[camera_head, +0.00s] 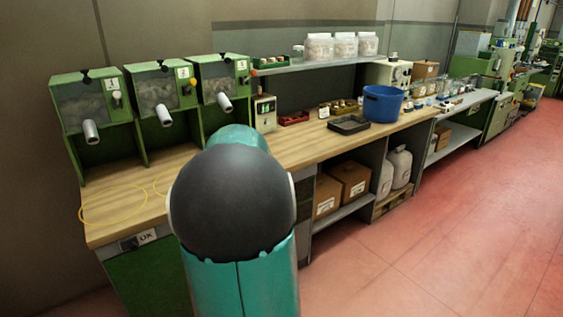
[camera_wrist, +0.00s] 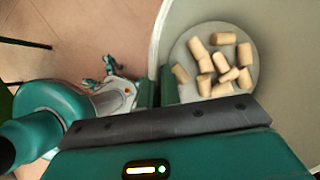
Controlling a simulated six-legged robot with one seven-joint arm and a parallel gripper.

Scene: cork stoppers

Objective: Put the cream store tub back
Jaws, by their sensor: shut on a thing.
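The cream store tub (camera_wrist: 290,40) fills the right side of the wrist view. It is open at the top and several cork stoppers (camera_wrist: 222,62) lie on its floor. My gripper (camera_wrist: 157,88) is shut on the tub's wall, with one finger inside and one outside. The floor shows beyond the tub, so it appears held up off the ground. In the head view, my arm fills the middle foreground, and neither my gripper nor the held tub can be seen.
A wooden workbench (camera_head: 290,157) carries three green dispensers (camera_head: 160,95), a blue bucket (camera_head: 383,104) and a black tray (camera_head: 348,125). A shelf (camera_head: 310,64) holds whitish containers (camera_head: 345,46). Boxes (camera_head: 352,180) and white jugs (camera_head: 400,166) stand below. Red floor (camera_head: 470,220) is clear at right. A yellow cord (camera_head: 100,222) lies at left.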

